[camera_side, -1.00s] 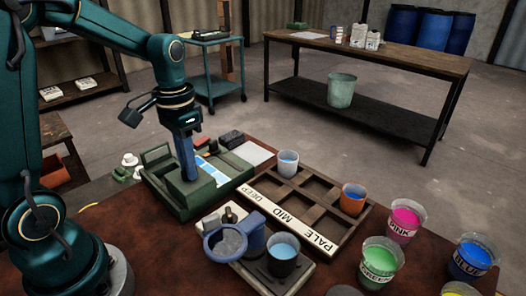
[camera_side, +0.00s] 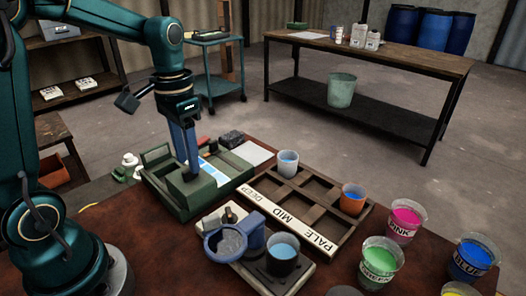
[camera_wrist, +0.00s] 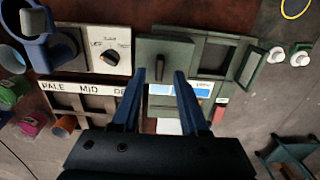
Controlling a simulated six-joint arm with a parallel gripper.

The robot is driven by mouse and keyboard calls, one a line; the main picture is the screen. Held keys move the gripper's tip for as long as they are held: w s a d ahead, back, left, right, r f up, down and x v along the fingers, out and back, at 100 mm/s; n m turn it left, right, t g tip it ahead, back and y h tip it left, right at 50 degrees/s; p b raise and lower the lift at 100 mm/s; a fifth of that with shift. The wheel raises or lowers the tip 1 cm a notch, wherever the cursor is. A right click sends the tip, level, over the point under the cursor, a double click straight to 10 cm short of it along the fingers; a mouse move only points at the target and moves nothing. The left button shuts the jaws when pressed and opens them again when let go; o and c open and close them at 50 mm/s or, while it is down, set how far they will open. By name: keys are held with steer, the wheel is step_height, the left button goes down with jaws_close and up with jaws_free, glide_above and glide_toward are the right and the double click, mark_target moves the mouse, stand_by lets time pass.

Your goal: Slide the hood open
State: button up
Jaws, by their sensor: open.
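The green hood (camera_side: 192,188) is a boxy cover on the green instrument (camera_side: 205,207), behind the stirring station. In the wrist view the hood (camera_wrist: 168,50) is a flat green plate with a small dark upright handle (camera_wrist: 159,74) on it. My gripper (camera_side: 191,166) points down over the hood. In the wrist view my gripper (camera_wrist: 160,73) is open, its two blue fingers on either side of the handle in the picture and apart from it. Whether the tips are level with the handle or above it, I cannot tell. A blue-and-white strip (camera_wrist: 198,90) lies beside the hood.
The stirrer (camera_side: 232,242) and a blue-filled cup (camera_side: 284,254) stand in front. A rack (camera_side: 318,228) marked DEEP, MID and PALE holds cups to the right. Pink (camera_side: 404,220), green (camera_side: 381,264) and blue (camera_side: 471,262) paint vats stand further right.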

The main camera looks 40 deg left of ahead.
steer(key=shift+r, duration=1.4)
steer(key=shift+d+r, duration=0.25)
steer(key=s+d+t, duration=0.5)
steer(key=s+d, duration=0.2)
steer(key=s, duration=0.1)
steer(key=shift+s+d+r+t, duration=0.15)
steer(key=shift+s+r+t, duration=0.15)
steer(key=shift+s+r, duration=0.1)
